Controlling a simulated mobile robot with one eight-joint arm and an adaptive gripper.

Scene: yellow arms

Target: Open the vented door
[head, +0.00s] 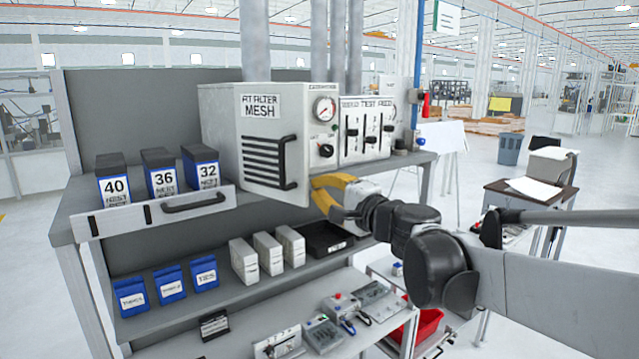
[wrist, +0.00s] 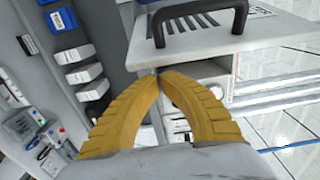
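My gripper (head: 316,187), with yellow fingers, is just right of and below the handle. In the wrist view the handle (wrist: 200,22) is ahead of the fingertips, apart from them. There my gripper (wrist: 159,73) has its fingertips together with nothing between them.
A gauge panel with switches (head: 366,130) is right of the door. Numbered boxes (head: 160,176) stand behind a drawer front with a handle (head: 165,208) at left. The shelf (head: 200,305) below holds blue and white boxes and a black tray (head: 325,238).

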